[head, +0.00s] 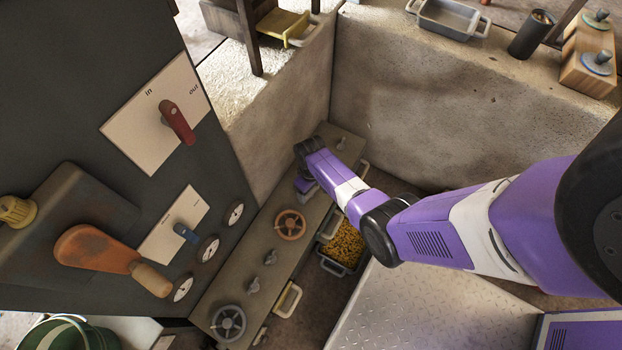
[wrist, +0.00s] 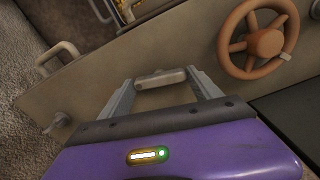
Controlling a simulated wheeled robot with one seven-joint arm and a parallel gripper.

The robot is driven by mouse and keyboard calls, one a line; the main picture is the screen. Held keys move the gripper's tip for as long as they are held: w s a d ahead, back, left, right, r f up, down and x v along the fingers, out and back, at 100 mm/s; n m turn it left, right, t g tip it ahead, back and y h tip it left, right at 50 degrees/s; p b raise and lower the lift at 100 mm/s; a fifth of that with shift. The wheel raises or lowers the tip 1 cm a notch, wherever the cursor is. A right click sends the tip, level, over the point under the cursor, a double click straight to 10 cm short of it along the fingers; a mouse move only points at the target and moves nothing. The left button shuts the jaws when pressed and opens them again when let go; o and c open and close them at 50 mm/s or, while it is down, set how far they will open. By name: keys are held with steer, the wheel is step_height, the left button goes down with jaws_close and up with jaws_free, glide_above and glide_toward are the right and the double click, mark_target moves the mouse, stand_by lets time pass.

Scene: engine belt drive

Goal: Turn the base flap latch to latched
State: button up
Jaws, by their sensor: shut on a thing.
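My gripper (wrist: 161,82) reaches down to the long low base panel (head: 247,238). In the wrist view its two grey fingers stand at either end of a short grey bar handle (wrist: 160,76) and are shut on it. The handle looks like the base flap latch, but no label shows, so I cannot tell whether it is latched. In the head view my gripper (head: 305,184) is at the panel just beyond the orange handwheel (head: 290,224), and my arm and gripper hide the handle there.
A similar small knob (head: 342,143) sits further along the panel. Two grey knobs and a grey handwheel (head: 228,322) are on the near part. A bin of yellow pieces (head: 345,245) stands beside the panel. Concrete walls close in the far corner. A dark cabinet with levers stands left.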

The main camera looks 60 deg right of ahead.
mark_target(311, 192)
steer(key=shift+n, duration=1)
steer(key=o, duration=1.4)
step_height(311, 192, up, 8)
steer(key=p, duration=0.4)
steer(key=shift+f, duration=0.1)
